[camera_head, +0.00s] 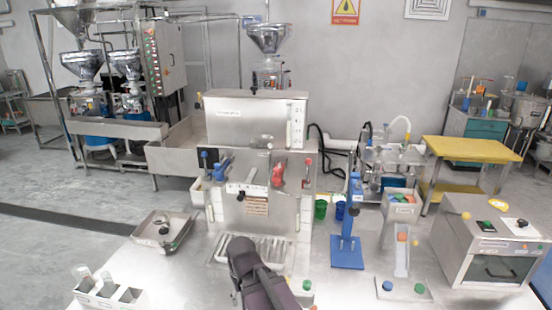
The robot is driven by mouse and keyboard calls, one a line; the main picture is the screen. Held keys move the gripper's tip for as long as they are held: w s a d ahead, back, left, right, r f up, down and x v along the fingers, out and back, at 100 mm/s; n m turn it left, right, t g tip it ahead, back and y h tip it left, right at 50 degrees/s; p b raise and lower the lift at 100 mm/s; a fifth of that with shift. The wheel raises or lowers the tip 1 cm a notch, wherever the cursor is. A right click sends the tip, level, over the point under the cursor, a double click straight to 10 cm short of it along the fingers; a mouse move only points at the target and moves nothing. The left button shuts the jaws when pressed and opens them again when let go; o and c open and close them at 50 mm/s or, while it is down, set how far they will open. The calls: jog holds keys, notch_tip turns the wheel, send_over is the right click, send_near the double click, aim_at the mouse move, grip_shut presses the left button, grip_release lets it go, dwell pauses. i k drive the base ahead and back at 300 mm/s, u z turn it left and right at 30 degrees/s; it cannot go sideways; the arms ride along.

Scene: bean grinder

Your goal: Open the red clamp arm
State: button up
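The steel grinder machine (256,125) stands at the centre of the bench. On the right of its front is a red clamp part (278,173), with a red-knobbed lever (307,168) beside it. Which of these red parts is the clamp arm, and whether it is open, is too small to tell. A dark part of my arm, with what may be my gripper (241,246) at its upper end, rises from the bottom edge. It appears below and apart from the red parts. No fingers can be made out, and nothing held shows.
A blue clamp (222,168) is on the machine's left front. A blue stand (347,250) rises to the right, near green and blue cups (321,209). A shallow metal tray (163,231) lies left. A boxy appliance (487,240) stands far right. Some bench between them is bare.

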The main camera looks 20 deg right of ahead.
aim_at(279, 169)
jog(key=u, duration=0.2)
jog(key=k, duration=1.05)
jog(key=z, duration=0.55)
jog(key=i, duration=1)
